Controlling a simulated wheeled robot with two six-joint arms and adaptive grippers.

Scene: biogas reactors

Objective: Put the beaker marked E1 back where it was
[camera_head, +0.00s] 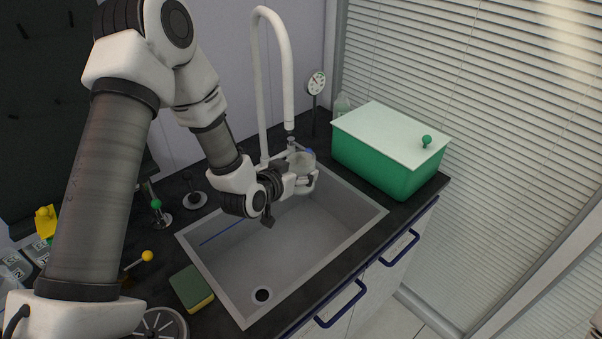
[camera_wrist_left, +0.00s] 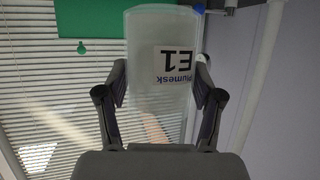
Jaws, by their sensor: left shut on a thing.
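My left gripper (camera_head: 304,184) is shut on the beaker marked E1 (camera_head: 302,163). It holds the beaker at the far side of the sink, just below and beside the white tap. In the left wrist view the clear beaker (camera_wrist_left: 160,95) sits between the two fingers (camera_wrist_left: 161,88), and its label "Plumesk E1" reads upside down. What the beaker contains cannot be told. My right gripper is not in view.
The grey sink (camera_head: 320,235) lies in a dark worktop. A green box with a white lid (camera_head: 390,135) stands to its right. A sponge (camera_head: 191,288) lies at the sink's left edge. Numbered containers (camera_head: 15,268) stand at far left, partly hidden. A dial (camera_head: 316,83) stands behind.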

